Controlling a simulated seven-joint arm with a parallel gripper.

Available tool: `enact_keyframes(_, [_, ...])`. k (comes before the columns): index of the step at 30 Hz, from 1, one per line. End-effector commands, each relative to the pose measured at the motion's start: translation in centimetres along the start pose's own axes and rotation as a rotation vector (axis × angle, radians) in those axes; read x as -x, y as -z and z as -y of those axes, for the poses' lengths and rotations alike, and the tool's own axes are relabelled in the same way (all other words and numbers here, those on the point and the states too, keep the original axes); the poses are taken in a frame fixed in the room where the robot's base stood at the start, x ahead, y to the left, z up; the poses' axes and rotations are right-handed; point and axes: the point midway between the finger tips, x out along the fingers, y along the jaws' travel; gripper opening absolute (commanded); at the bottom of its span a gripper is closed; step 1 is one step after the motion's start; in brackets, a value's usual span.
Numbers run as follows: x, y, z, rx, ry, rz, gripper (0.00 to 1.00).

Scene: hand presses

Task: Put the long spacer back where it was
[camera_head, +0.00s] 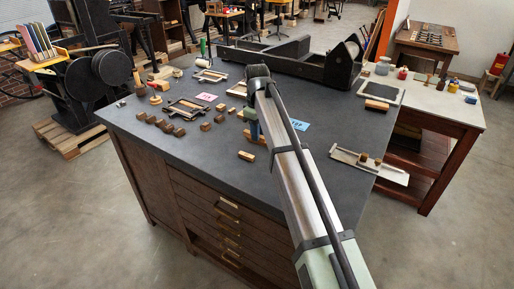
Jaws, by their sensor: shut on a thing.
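My arm reaches from the lower right over the dark bench top, and my gripper (252,131) points down near the middle of the bench. It is shut on a small tan wooden piece (247,135), seen only in part; my arm hides much of the jaws. I cannot tell for certain that this piece is the long spacer. Another tan wooden block (247,155) lies on the bench just in front of the gripper. Several brown blocks (163,125) lie in a loose row to the left, with more (205,127) between them and the gripper.
A pink card (206,97) and framed pieces (187,108) lie behind. A blue card (299,125) lies right of my arm. A pale tray (370,168) with small blocks sits at the right edge. A long dark press (290,62) spans the back. The front left is clear.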

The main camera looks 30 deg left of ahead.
Motion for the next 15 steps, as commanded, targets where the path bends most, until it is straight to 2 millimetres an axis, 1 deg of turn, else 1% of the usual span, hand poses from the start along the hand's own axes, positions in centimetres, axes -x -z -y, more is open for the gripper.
enact_keyframes(1, [-1.0,-0.1,0.1,0.000,0.001,0.001,0.00])
enact_keyframes(3, [-1.9,-0.1,0.1,0.001,0.001,0.001,0.00])
enact_keyframes(10, [-3.6,0.0,0.0,0.001,0.000,0.000,0.00])
enact_keyframes(15, [-5.8,0.0,0.1,0.001,0.001,0.001,0.00])
